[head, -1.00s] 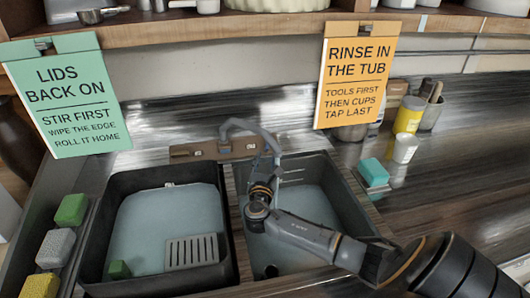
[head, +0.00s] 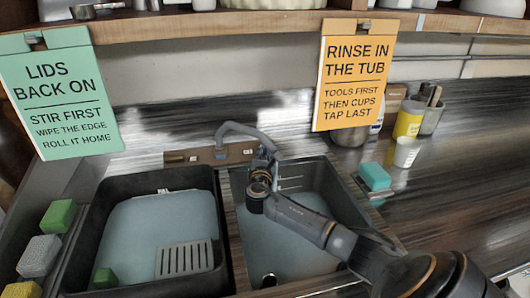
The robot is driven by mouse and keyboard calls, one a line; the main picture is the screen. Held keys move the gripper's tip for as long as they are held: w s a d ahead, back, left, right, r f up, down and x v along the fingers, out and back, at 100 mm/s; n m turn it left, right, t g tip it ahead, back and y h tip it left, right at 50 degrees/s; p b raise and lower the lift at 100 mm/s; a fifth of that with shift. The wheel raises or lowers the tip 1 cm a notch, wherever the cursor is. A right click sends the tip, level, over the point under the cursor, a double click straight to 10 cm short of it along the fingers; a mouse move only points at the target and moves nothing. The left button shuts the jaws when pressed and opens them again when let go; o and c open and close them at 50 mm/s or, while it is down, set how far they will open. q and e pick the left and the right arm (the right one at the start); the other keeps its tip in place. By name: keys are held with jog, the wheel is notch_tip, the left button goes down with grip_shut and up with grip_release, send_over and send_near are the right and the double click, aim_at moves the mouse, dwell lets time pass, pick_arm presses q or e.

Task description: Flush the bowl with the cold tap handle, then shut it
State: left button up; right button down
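The tap has a grey arched spout (head: 240,128) on a brown backplate (head: 208,155) behind two basins. Small labels sit at the plate's left and right ends. The right basin (head: 345,200) has a pale blue inside, level marks on its back wall and a round drain (head: 269,280) near the front. My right gripper (head: 265,152) is at the right end of the plate, by the spout tip. It hides that area, so I cannot make out the cold handle, the finger opening or any running water. My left gripper is not in view.
The left basin (head: 78,245) holds a slotted grey plate (head: 185,260) and a green block (head: 105,278). Sponges line the left edge. A teal sponge (head: 375,176), white cup (head: 406,152) and yellow tin (head: 408,120) stand right. Two signs hang from the shelf (head: 250,22).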

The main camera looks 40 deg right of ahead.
jog(key=shift+s+d+r+n+t+y+p, duration=0.15)
jog(key=shift+n+t+y+p, duration=0.3)
jog(key=shift+n+t, duration=0.3)
jog(key=shift+s+d+f+n+t+y, duration=0.1)
jog(key=shift+n+t+y, duration=0.55)
jog(key=shift+n+y, duration=0.45)
jog(key=shift+d+f+n+t+y, duration=0.1)
jog(key=shift+n+t+y, duration=0.6)
jog(key=shift+n, duration=0.65)
jog(key=c, duration=1.4)
grip_release()
jog(key=v, duration=1.2)
jog(key=shift+r, duration=0.1)
